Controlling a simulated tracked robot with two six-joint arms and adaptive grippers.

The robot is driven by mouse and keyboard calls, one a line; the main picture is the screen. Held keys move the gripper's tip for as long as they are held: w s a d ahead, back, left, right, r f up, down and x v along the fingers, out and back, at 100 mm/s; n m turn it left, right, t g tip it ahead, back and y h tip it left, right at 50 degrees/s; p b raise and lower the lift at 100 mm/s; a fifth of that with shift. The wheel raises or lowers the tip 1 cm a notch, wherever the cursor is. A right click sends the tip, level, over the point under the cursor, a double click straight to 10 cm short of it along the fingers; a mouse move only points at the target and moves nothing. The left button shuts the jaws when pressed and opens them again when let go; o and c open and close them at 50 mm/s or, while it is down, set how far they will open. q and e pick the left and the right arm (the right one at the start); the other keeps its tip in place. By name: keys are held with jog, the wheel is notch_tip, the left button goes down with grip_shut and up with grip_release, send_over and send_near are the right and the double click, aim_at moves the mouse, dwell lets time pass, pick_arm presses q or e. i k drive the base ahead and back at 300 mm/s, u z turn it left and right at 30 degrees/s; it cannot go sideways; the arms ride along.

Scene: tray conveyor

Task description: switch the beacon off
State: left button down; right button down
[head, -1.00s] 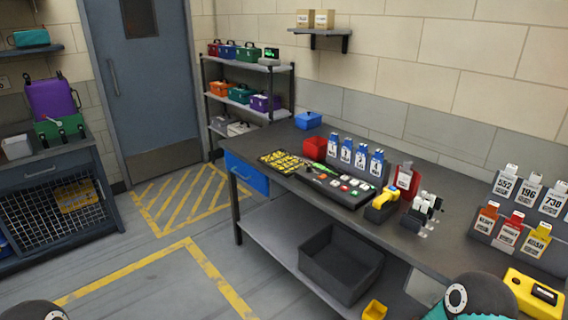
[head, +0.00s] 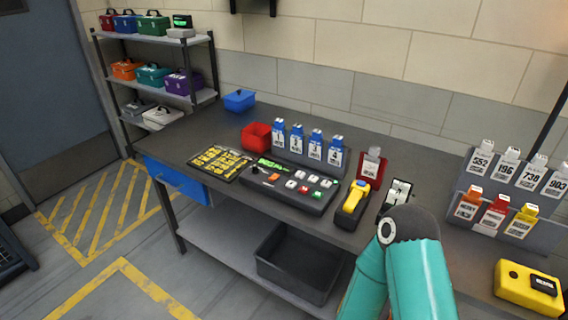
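I cannot clearly make out a beacon. A dark pole (head: 552,115) rises at the right edge, its top out of frame, and the wall beside it has a faint orange tint. A black control panel (head: 312,203) lies on the workbench, with a green display, an orange button and several white, red and green buttons. My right arm rises from the bottom edge in front of the bench, its elbow bent. Neither of my grippers shows, and my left arm is out of view.
On the workbench (head: 220,137) are a yellow-marked board (head: 219,163), red bin (head: 256,136), blue tags (head: 315,146), yellow handheld device (head: 352,205), red tag (head: 371,167) and tag rack (head: 470,225). A yellow box (head: 528,288) lies front right. A black-and-white object (head: 399,189) is partly hidden by my arm.

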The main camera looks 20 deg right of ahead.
aim_at(275, 176)
jog(key=z, duration=0.35)
jog(key=i, duration=0.75)
jog(key=z, duration=0.55)
jog(key=k, duration=0.9)
jog(key=z, duration=0.2)
jog(key=i, duration=0.9)
jog(key=u, duration=0.1)
